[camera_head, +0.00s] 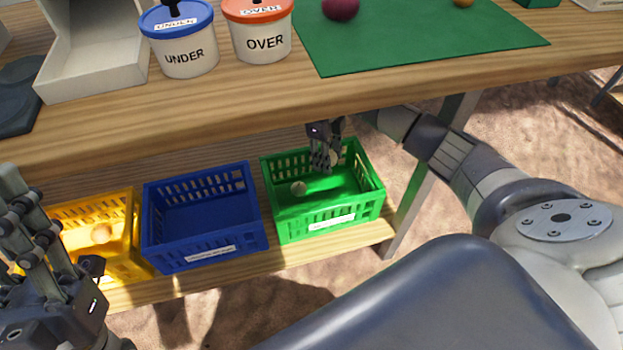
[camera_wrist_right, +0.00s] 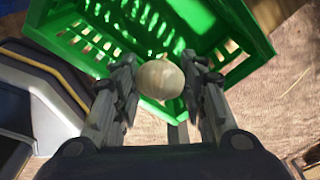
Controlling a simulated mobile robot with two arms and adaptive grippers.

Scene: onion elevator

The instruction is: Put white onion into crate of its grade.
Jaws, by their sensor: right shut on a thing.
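My right gripper (camera_head: 325,157) is inside the top of the green crate (camera_head: 331,222), pointing down. In the right wrist view the right gripper (camera_wrist_right: 160,85) is shut on a pale white onion (camera_wrist_right: 160,79), with the green crate (camera_wrist_right: 238,38) beyond it. The blue crate (camera_head: 205,246) looks empty.
The crates stand on a low shelf under the wooden tabletop (camera_head: 240,97). Above are a blue-lidded UNDER jar (camera_head: 185,55), an orange-lidded OVER jar (camera_head: 262,42) and a green mat (camera_head: 410,40) with a purple onion (camera_head: 341,9). A table leg (camera_head: 412,205) stands right of the green crate.

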